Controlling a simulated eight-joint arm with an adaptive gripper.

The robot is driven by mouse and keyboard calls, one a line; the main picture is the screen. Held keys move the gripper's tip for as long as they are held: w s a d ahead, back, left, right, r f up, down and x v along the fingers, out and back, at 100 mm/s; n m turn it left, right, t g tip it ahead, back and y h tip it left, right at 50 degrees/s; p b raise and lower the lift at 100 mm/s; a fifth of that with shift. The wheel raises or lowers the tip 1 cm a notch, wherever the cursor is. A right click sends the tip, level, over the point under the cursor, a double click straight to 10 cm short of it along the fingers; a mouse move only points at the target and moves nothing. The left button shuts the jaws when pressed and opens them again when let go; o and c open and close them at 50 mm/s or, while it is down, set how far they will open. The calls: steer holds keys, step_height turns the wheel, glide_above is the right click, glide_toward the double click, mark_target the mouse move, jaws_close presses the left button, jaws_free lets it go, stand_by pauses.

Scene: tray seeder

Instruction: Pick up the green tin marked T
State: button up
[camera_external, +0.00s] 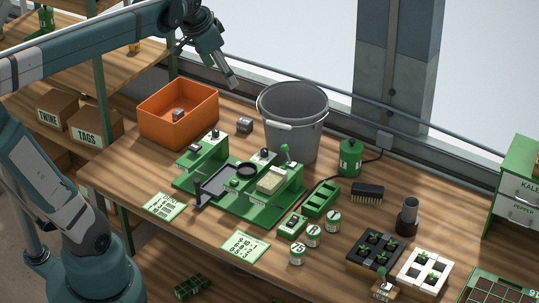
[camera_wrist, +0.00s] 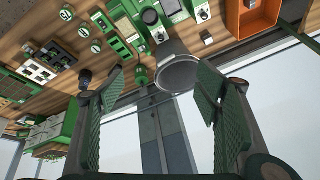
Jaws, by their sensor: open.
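A green tin (camera_external: 350,158) with a knob on top stands upright on the bench, right of the grey bucket. A pale mark on its side is too small to read for certain. In the wrist view the green tin (camera_wrist: 141,75) shows between my fingers, left of the bucket. Several small white-and-green tins (camera_external: 313,236) stand at the bench's front middle; their marks are hard to read. My gripper (camera_external: 231,80) is in the air above the back of the bench, left of the bucket and well apart from the green tin. In the wrist view my gripper (camera_wrist: 160,80) is open and empty.
The grey bucket (camera_external: 292,120) stands between my gripper and the green tin. An orange bin (camera_external: 180,112) is at the left. A green seeder (camera_external: 240,180) fills the middle. A black brush (camera_external: 367,192) lies just in front of the green tin, and a cable runs beside it.

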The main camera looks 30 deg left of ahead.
steer(key=w+d+r+m+g, duration=0.1)
steer(key=w+d+r+m, duration=0.2)
steer(key=w, duration=0.8)
steer(key=m+g+b, duration=0.1)
steer(key=m+g, duration=0.3)
steer(key=m, duration=0.8)
glide_above(353, 139)
step_height(353, 139, down, 12)
step_height(353, 139, down, 31)
steer(key=shift+s+f, duration=0.1)
steer(key=shift+f, duration=0.55)
steer(key=shift+f, duration=1.3)
